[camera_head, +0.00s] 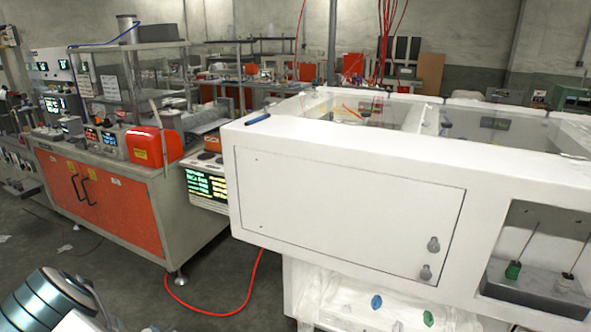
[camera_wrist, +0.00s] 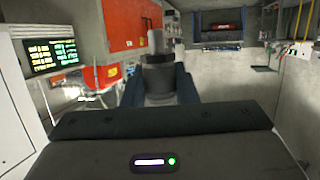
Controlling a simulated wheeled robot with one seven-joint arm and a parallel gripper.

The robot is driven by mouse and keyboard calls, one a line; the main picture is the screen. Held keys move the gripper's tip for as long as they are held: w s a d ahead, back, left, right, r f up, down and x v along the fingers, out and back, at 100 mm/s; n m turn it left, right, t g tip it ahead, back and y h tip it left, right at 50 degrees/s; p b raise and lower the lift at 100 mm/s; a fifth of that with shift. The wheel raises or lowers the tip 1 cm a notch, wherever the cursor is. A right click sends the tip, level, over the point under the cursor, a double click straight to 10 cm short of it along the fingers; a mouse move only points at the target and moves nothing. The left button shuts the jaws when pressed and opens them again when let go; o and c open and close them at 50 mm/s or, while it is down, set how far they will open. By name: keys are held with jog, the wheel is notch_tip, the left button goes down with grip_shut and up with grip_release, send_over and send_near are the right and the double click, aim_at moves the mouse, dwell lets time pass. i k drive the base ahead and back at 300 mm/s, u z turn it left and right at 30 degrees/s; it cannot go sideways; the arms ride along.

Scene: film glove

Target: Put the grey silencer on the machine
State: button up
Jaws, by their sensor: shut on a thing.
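The grey silencer (camera_wrist: 158,85) is a stepped, upright-looking cylinder with a narrower top, seen in the wrist view. My gripper (camera_wrist: 159,72) is shut on it, with one dark finger on each side. The large white machine (camera_head: 340,195) fills the right half of the head view. It has a flat front door, an open-framed top and a recess at right. My gripper and the silencer are not clearly visible in the head view.
A workbench with orange doors (camera_head: 100,200) stands at left, carrying an orange box (camera_head: 146,146) and instruments. A unit with a lit display (camera_head: 207,186) stands between bench and machine. A blue item (camera_head: 257,118) lies on the machine's top edge. A red cable (camera_head: 235,308) crosses the floor.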

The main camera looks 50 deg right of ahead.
aim_at(376, 142)
jog(key=z, duration=2.85)
